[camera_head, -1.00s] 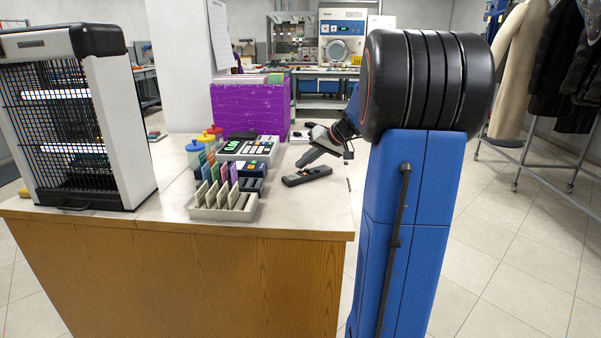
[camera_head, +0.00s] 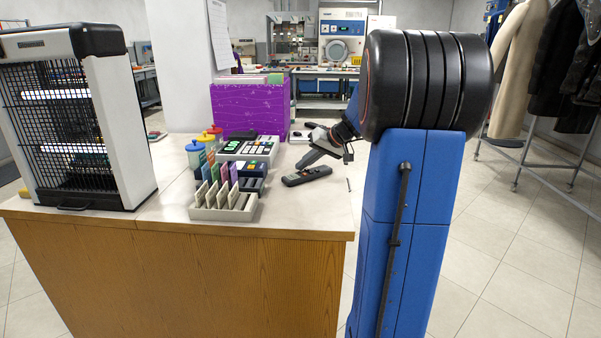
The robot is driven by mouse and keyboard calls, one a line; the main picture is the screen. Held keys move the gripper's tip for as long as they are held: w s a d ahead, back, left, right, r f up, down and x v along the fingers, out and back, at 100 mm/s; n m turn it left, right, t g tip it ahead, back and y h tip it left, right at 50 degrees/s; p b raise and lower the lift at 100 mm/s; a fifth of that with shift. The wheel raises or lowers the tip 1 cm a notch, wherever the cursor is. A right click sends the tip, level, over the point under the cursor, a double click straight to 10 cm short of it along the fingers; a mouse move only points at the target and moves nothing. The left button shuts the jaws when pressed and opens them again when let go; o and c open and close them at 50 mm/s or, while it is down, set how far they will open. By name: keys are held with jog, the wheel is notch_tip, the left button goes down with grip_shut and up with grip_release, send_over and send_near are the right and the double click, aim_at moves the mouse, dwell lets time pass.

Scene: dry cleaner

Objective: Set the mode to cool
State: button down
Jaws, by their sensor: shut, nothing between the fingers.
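A dark remote control (camera_head: 308,176) lies on the counter top, right of the card tray, with small buttons on its upper face. Its labels are too small to read. My gripper (camera_head: 302,163) is shut and empty, with its fingertips pointing down to the left at the remote's far left part. I cannot tell whether the tips touch the remote or hover just above it. No mode display can be read in this view.
A card tray (camera_head: 224,212), a cash register (camera_head: 250,150), bottles (camera_head: 195,152) and a purple box (camera_head: 250,108) stand left of and behind the remote. A caged insect lamp (camera_head: 75,120) stands at left. The counter (camera_head: 300,215) is clear in front of the remote.

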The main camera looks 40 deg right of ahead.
aim_at(304, 173)
jog(key=shift+r, duration=0.75)
jog(key=shift+r, duration=0.1)
notch_tip(304, 173, up, 5)
jog(key=shift+f, duration=0.1)
dwell(0.5)
dwell(0.5)
